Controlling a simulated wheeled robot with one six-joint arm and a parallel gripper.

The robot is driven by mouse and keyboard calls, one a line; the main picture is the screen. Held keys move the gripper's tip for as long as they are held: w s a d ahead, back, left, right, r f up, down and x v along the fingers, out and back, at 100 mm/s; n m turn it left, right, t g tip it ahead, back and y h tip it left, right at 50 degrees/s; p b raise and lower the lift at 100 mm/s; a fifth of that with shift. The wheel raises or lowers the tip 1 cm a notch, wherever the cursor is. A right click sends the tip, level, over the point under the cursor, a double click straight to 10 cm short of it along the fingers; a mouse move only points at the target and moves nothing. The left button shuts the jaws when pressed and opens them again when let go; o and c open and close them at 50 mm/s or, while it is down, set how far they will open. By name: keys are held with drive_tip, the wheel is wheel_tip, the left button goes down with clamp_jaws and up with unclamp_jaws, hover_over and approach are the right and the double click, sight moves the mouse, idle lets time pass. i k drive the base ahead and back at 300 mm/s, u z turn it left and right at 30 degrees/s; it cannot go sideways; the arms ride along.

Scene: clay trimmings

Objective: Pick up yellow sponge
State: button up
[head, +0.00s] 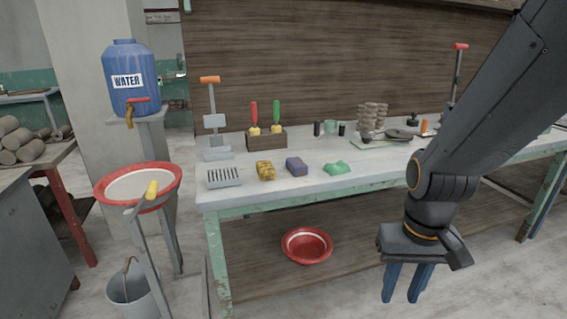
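The yellow sponge (265,171) lies on the pale top of the green-framed workbench (225,210), near its front left part. It has darker patches and sits between a grey slotted rack and a blue-and-red block. My gripper (401,300) hangs low at the right, in front of the bench and below its top. Its two blue fingers point down with a gap between them. It is open, with nothing seen between the fingers, and it is well to the right of the sponge.
Beside the sponge are the slotted rack (223,177), the blue-and-red block (297,166) and a green lump (337,168). Behind it stands a wooden box (267,138) with red-handled and green-handled tools. A red bowl (307,246) is on the lower shelf. A basin stand (137,187) is at left.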

sight(265, 169)
drive_tip(key=u, duration=0.1)
drive_tip(key=i, duration=0.65)
drive_tip(key=u, duration=0.95)
drive_tip(key=i, duration=1)
drive_tip(key=u, duration=0.2)
